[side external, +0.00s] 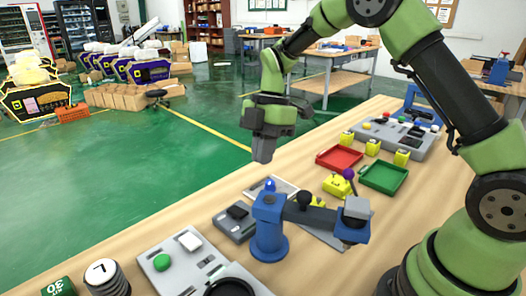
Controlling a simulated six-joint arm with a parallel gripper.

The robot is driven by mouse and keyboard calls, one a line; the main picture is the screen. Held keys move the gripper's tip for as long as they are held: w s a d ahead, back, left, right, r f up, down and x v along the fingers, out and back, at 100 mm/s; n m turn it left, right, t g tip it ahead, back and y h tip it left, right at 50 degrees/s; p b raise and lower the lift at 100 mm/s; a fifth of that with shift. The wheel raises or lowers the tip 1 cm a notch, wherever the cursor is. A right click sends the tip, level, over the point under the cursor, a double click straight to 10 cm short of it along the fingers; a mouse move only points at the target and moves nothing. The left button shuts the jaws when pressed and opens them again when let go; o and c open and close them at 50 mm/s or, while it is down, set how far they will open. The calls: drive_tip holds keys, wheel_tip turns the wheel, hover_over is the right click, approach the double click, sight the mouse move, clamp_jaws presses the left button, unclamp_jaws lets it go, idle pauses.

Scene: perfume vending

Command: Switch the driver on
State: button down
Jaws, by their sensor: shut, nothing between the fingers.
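No label marks any device as the driver, so I cannot tell for sure which it is. A small grey box (228,226) with a black switch (237,211) on top stands on the wooden table, left of a small blue arm (268,225). A grey control panel (205,276) with a green button (161,262) and a white switch (190,241) lies at the front. Whether any switch is on cannot be told. My gripper (262,156) is shut and empty, pointing down above the table's far-left edge, apart from everything.
The blue arm, with a purple ball (349,174) near it, stands mid-table. A red tray (340,158), a green tray (384,177) and several yellow blocks lie beyond. Another panel (400,136) is at the back. A striped cylinder (104,279) stands front left.

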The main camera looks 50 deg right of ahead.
drive_tip(key=w, duration=0.2)
drive_tip(key=w+r, duration=0.1)
drive_tip(key=w, duration=0.2)
drive_tip(key=shift+w+r, duration=0.1)
idle(0.3)
approach(241, 213)
drive_tip(key=x, duration=0.5)
drive_tip(key=shift+a, duration=0.35)
drive_tip(key=shift+f, duration=0.85)
